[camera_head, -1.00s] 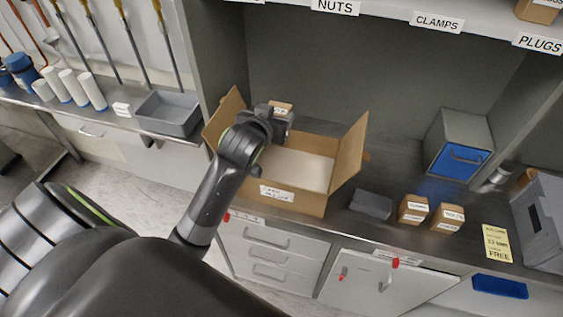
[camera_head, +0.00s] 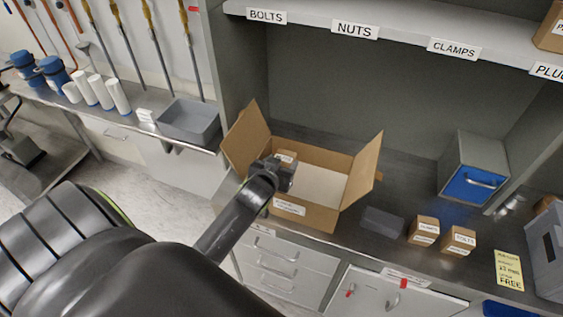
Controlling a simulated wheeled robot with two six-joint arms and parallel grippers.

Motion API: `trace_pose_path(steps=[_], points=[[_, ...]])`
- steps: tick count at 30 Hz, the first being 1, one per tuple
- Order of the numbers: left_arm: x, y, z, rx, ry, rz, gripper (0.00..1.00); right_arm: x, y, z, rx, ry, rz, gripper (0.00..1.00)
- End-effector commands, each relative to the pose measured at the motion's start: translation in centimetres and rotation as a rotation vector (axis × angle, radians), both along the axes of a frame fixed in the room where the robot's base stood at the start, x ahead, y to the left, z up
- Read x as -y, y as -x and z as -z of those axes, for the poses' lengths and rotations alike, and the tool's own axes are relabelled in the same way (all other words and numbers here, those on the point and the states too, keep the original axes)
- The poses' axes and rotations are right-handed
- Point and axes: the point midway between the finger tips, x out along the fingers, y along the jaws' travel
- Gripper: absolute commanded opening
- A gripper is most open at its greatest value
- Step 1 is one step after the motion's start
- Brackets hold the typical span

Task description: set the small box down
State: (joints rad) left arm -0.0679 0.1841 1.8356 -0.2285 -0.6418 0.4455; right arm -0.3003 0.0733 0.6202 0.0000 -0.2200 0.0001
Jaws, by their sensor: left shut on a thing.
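My left gripper (camera_head: 284,174) reaches over the left part of an open cardboard carton (camera_head: 304,214). It is shut on a small brown box (camera_head: 287,156) with a pale label. Only the top of that box shows past the gripper, inside the carton's outline near its back left. I cannot tell whether the box touches the carton floor. Two similar small boxes, one (camera_head: 423,231) labelled and one (camera_head: 459,241) beside it, stand on the bench to the right of the carton. My right gripper is out of view.
The carton's side flaps stand up, the right one (camera_head: 363,171) leaning outward. A dark grey block (camera_head: 382,222) lies right of the carton. A blue-fronted bin (camera_head: 473,182) stands further back. A grey tray (camera_head: 190,121) is on the left bench. A labelled shelf (camera_head: 400,35) hangs above.

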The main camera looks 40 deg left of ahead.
Motion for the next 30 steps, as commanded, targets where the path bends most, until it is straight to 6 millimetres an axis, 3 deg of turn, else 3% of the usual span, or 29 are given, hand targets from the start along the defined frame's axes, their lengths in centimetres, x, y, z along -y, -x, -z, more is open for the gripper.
trace_pose_path(steps=[10, 11, 16, 26, 30], points=[[0.0, 0.0, 0.3, 0.002, 0.000, 0.000, 0.27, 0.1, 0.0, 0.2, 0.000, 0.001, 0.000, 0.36], [0.0, 0.0, 0.4, 0.000, 0.000, 0.000, 0.57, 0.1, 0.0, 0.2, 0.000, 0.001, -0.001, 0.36], [0.0, 0.0, 0.3, 0.000, 0.000, 0.000, 0.78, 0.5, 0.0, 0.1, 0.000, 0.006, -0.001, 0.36], [0.0, 0.0, -0.2, 0.002, -0.001, 0.000, 0.78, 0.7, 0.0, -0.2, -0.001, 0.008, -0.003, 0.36], [0.3, 1.0, -0.4, 0.001, 0.000, 0.000, 0.78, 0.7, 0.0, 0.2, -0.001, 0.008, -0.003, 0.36]])
